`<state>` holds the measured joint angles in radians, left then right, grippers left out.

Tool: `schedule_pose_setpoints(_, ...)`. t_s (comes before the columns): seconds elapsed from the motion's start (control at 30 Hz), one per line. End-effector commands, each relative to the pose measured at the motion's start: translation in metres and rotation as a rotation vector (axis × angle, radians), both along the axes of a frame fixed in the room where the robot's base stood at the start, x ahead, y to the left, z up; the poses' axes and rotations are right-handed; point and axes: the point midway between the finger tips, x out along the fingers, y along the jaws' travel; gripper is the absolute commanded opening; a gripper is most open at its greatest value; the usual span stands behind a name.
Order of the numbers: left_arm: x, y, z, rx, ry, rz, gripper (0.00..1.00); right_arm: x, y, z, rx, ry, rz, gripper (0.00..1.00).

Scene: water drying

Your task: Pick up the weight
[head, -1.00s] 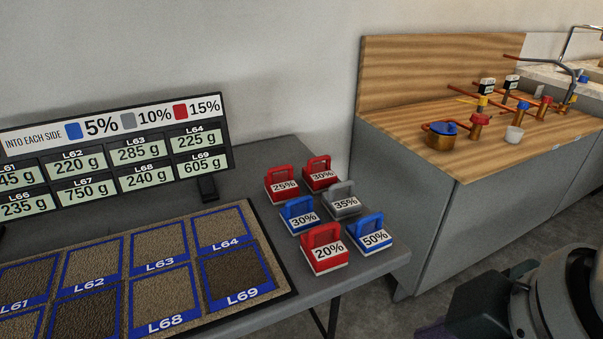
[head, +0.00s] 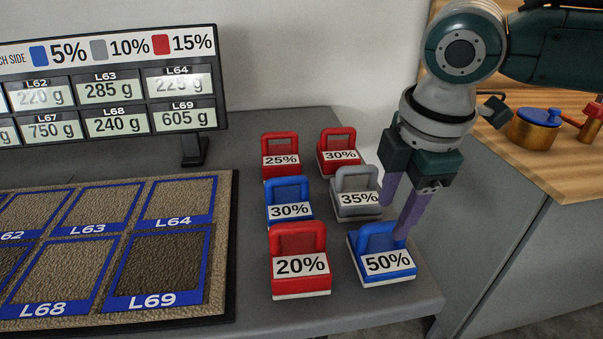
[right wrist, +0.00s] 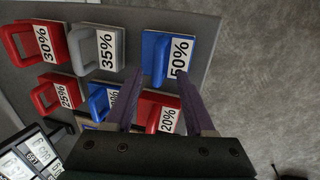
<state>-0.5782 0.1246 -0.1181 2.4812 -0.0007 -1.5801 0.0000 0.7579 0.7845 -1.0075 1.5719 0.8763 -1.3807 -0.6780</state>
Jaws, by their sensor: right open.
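Several handled weights stand on the grey table. They are the red 25% weight (head: 280,157), red 30% weight (head: 339,151), blue 30% weight (head: 289,202), grey 35% weight (head: 357,194), red 20% weight (head: 299,263) and blue 50% weight (head: 382,262). My right gripper (head: 393,219) is open and empty, pointing down just above and behind the blue 50% weight. In the right wrist view, the fingers (right wrist: 160,77) reach toward that weight's handle (right wrist: 160,60), partly covering the other blue and red weights. Contact cannot be told. My left gripper is out of view.
A sample board (head: 150,225) with labelled squares lies left of the weights. A display (head: 110,85) with gram readings stands behind it. A wooden-topped counter (head: 520,160) with a brass pot (head: 535,129) is at right. The table's front edge runs close to the weights.

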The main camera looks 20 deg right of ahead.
Motion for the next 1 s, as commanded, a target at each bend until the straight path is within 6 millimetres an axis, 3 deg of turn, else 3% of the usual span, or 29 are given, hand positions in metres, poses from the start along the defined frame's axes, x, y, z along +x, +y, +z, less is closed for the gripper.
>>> schedule_pose_setpoints(0.3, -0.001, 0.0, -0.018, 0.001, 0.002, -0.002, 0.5, 0.011, 0.003, -0.045, 0.0, 0.002, -0.001, 0.55)
schedule_pose_setpoints(0.63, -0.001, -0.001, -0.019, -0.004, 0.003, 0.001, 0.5, 0.013, 0.003, -0.052, 0.0, 0.0, 0.002, 0.55)
schedule_pose_setpoints(1.0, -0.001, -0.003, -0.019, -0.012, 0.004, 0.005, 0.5, 0.013, 0.003, -0.052, 0.0, 0.0, 0.001, 0.14)
